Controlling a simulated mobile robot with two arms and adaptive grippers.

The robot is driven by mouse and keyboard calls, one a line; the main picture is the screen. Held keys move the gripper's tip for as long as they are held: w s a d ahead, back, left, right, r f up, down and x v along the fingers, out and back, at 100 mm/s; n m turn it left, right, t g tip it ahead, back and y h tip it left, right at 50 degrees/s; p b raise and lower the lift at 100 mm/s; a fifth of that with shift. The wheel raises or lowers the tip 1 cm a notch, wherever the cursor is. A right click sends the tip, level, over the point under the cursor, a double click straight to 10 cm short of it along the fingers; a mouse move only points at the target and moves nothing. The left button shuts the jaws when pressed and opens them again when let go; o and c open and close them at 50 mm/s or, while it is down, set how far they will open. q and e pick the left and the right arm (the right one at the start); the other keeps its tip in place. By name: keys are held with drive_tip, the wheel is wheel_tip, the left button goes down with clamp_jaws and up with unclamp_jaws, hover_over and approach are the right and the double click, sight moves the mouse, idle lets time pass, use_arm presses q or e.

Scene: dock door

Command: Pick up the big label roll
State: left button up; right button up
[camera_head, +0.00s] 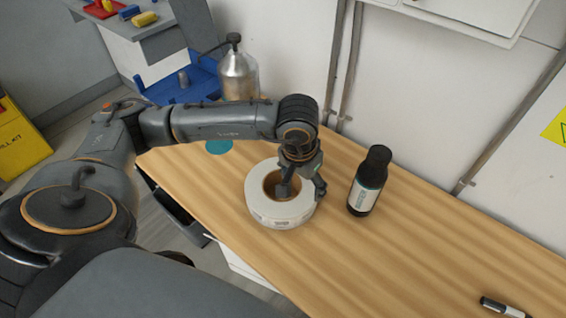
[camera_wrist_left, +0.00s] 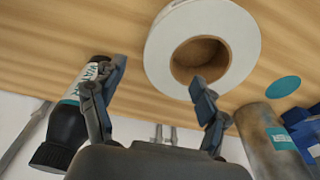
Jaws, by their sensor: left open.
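The big label roll (camera_head: 268,212) is a thick white ring with a brown core, lying flat on the wooden table. It also shows in the left wrist view (camera_wrist_left: 157,48). My left gripper (camera_head: 301,190) is open and empty, pointing down at the roll's right side. In the head view one finger is over or in the core hole and the other is outside the rim. In the left wrist view the fingers (camera_wrist_left: 158,74) are spread, one in front of the core's edge. I cannot tell whether either touches the roll. My right gripper is not in view.
A dark bottle (camera_head: 369,182) stands upright just right of the roll, close to the outer finger. A teal disc (camera_head: 219,146) lies behind the roll. A metal canister (camera_head: 238,76) stands near a blue bin (camera_head: 178,84). A marker (camera_head: 502,307) lies front right. The table's right part is mostly clear.

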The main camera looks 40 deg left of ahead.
sight(304, 200)
use_arm(q)
drive_tip(key=f, duration=0.5)
drive_tip(key=shift+w, duration=0.4)
drive_tip(key=f, duration=0.1)
drive_tip(key=f+p, duration=0.1)
drive_tip(key=f, duration=0.3)
drive_tip(key=shift+w+p, duration=0.4)
drive_tip(key=shift+w+f, duration=0.1)
drive_tip(key=shift+f, duration=0.1)
clamp_jaws()
drive_tip(key=shift+r, duration=0.1)
